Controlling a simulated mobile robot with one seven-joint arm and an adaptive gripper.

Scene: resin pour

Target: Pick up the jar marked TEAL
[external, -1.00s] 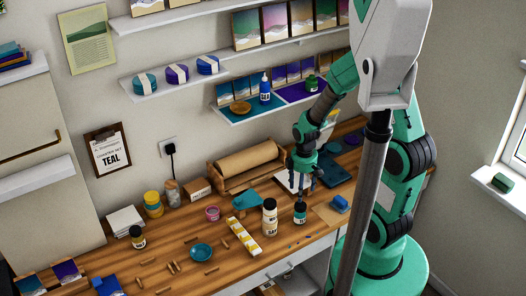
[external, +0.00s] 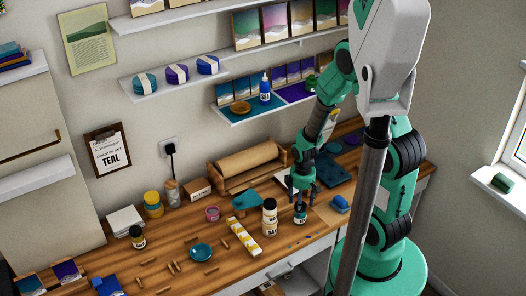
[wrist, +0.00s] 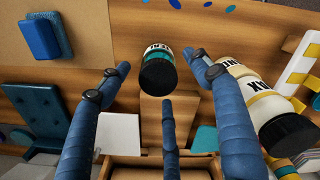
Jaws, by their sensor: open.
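A small jar with a black lid, white label and teal band (wrist: 158,72) is between the spread fingers of my gripper (wrist: 161,62) in the wrist view. Its label letters are upside down and only partly legible; they look like TEAL. In the external view the jar (external: 300,217) stands on the wooden bench, its top largely hidden by my gripper (external: 300,204). The gripper is open, pointing down, with its fingertips around the jar's upper part. I cannot tell whether any finger touches it.
Cream jars with black lids, stacked (external: 269,222), stand close left of the jar, beside my right finger in the wrist view (wrist: 265,110). A yellow-and-white strip (external: 242,236) lies further left. A blue block (external: 340,202) is to the right. A clipboard (external: 110,150) on the wall reads TEAL.

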